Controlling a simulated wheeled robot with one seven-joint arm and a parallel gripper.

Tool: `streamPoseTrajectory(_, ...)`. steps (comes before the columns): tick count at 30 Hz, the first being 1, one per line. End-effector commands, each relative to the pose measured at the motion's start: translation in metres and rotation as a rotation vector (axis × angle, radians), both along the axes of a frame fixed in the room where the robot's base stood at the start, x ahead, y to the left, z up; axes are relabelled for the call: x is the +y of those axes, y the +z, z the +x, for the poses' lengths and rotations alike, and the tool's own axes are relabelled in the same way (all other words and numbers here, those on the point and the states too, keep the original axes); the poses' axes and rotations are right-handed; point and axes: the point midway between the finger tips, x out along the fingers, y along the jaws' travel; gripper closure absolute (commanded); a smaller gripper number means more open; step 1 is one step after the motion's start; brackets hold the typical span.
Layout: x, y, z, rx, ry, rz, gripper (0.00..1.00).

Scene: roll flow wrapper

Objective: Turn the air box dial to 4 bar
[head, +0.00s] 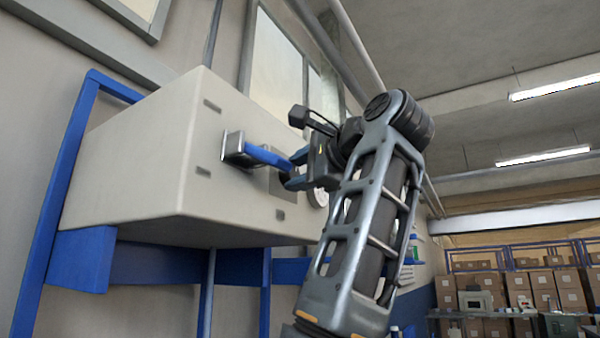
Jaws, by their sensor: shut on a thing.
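The air box (150,150) is a large beige cabinet in a blue frame at the left. On its front face are a blue lever (266,156) on a grey bracket, a grey plate (279,184) and a round white gauge (318,196), partly covered by my arm. My gripper (294,171) is at this face, in front of the grey plate and beside the lever's right end. It is shut on the dial, which its fingers hide almost wholly. The dial's setting and the gauge reading cannot be made out.
The blue lever lies close to my fingers on the left. Pipes and a window (277,65) are on the wall behind the box. Shelves of cardboard boxes (515,285) stand far off at the right. The space right of my arm is open.

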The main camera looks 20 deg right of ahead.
Motion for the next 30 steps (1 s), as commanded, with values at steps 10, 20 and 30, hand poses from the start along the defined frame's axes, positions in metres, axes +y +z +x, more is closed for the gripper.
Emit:
streamPoseTrajectory(10, -0.0011, 0.0030, 0.0001, 0.108, -0.002, 0.154, 0.88)
streamPoseTrajectory(20, -0.0016, 0.0031, 0.0002, 0.140, -0.003, 0.198, 0.88)
streamPoseTrajectory(30, -0.0018, 0.0028, 0.0003, 0.141, -0.004, 0.198, 0.88)
